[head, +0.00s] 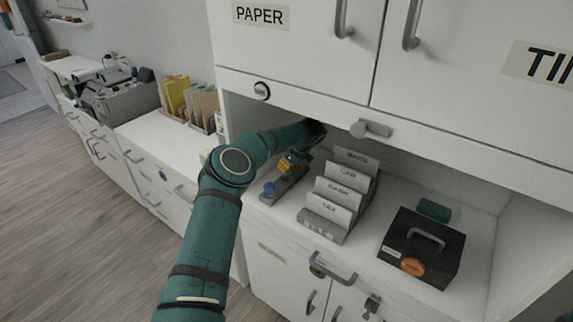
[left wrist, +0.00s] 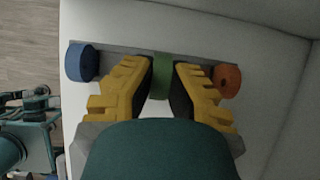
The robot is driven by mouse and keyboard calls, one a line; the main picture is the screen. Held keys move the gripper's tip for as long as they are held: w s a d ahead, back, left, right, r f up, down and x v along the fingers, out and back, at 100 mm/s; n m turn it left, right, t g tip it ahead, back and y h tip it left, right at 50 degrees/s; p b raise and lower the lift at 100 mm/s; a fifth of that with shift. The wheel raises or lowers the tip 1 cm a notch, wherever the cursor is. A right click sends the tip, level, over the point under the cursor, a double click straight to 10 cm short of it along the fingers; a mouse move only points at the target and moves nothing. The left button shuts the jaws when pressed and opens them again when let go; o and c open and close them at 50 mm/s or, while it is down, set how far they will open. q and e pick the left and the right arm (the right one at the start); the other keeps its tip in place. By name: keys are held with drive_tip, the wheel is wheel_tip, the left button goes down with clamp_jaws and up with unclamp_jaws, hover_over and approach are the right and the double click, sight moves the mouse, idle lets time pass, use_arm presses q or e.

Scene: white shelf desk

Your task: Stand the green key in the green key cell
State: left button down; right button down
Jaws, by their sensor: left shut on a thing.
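My left gripper (head: 291,164) reaches into the shelf bay, over a grey key rack (head: 284,187). In the left wrist view its yellow fingers are shut on the green key (left wrist: 162,75), which sits between the dark pads. The green key is in line between a blue key (left wrist: 83,62) on the left and an orange key (left wrist: 227,80) on the right. The blue key also shows in the head view (head: 269,189). The green cell is hidden by the key and fingers, and I cannot tell whether the key touches its bottom. My right gripper is not in view.
A grey file sorter (head: 322,231) with labelled slots stands right of the rack. Farther right is a black box (head: 422,245) with a handle and an orange disc (head: 412,267); a dark green block (head: 434,210) lies behind it. The bay's upper edge hangs above my arm.

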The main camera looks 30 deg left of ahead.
sight(287, 173)
use_arm(q)
drive_tip(key=shift+p, duration=0.35)
idle(0.3)
drive_tip(key=shift+f+b, duration=0.3)
drive_tip(key=shift+f, duration=1.35)
drive_tip(key=c, duration=1.1)
unclamp_jaws()
drive_tip(key=shift+o, duration=0.2)
drive_tip(key=v, duration=0.7)
drive_tip(key=shift+r, duration=0.25)
drive_tip(key=shift+d, duration=0.1)
